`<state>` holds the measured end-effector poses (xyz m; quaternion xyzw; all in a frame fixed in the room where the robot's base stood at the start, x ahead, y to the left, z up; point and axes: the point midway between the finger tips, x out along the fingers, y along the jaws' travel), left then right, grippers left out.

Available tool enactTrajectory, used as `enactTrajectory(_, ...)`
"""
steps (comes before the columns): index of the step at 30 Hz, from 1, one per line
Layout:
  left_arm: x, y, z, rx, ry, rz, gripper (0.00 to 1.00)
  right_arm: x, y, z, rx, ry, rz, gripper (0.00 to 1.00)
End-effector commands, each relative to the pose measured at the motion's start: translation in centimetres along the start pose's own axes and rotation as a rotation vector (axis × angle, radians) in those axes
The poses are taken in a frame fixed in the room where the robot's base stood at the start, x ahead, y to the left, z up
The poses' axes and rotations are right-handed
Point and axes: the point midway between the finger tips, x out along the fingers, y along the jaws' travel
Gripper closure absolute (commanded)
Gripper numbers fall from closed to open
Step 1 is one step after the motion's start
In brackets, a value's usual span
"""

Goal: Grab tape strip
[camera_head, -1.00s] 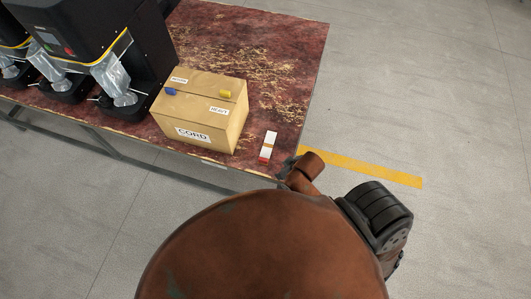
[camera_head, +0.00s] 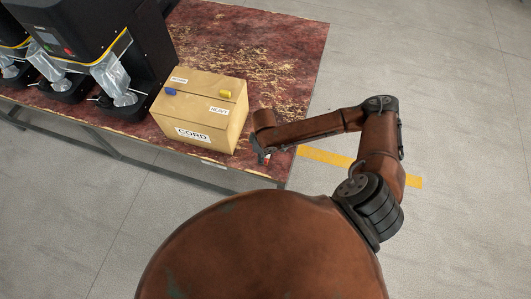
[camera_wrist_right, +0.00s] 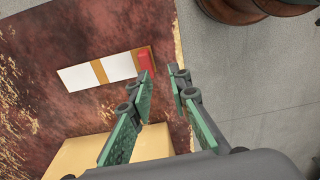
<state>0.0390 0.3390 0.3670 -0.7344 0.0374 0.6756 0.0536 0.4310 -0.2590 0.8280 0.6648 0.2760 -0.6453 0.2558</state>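The tape strip (camera_wrist_right: 84,75) is a flat white strip with a tan band and a red end. It lies on the red-brown table near its edge. In the head view my right arm mostly covers it, with a bit of red (camera_head: 267,161) showing. My right gripper (camera_wrist_right: 160,82) is open and empty above the table edge. Its fingers stand apart, with the strip's red end just beyond the left finger and not between the fingers. In the head view this gripper (camera_head: 261,154) is right of the cardboard box. My left gripper is not in view.
The cardboard box (camera_head: 192,128), labelled CORD, stands left of the strip, with a blue and a yellow item on top. Black machines (camera_head: 105,45) stand further left. The table (camera_head: 292,50) is clear behind the box. Floor with a yellow line (camera_head: 335,158) lies to the right.

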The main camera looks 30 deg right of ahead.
Motion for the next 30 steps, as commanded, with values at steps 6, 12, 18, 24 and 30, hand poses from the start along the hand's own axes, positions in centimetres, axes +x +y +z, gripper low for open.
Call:
enactTrajectory(6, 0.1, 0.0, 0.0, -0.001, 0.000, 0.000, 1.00, 0.3, 2.1, 1.3, 0.036, -0.040, 0.015, 0.83)
enactTrajectory(12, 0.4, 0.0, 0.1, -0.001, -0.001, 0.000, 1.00, 2.4, 2.1, 1.2, 0.035, -0.038, 0.016, 0.83)
enactTrajectory(18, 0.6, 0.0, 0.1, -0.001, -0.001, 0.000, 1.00, 5.2, 2.2, 0.7, 0.034, -0.038, 0.016, 0.83)
enactTrajectory(24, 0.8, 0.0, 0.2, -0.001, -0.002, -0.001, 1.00, 7.2, 2.2, 0.8, 0.034, -0.038, 0.016, 0.83)
enactTrajectory(30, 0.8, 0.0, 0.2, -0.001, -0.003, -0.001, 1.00, 7.4, 2.2, 0.8, 0.034, -0.036, 0.016, 0.83)
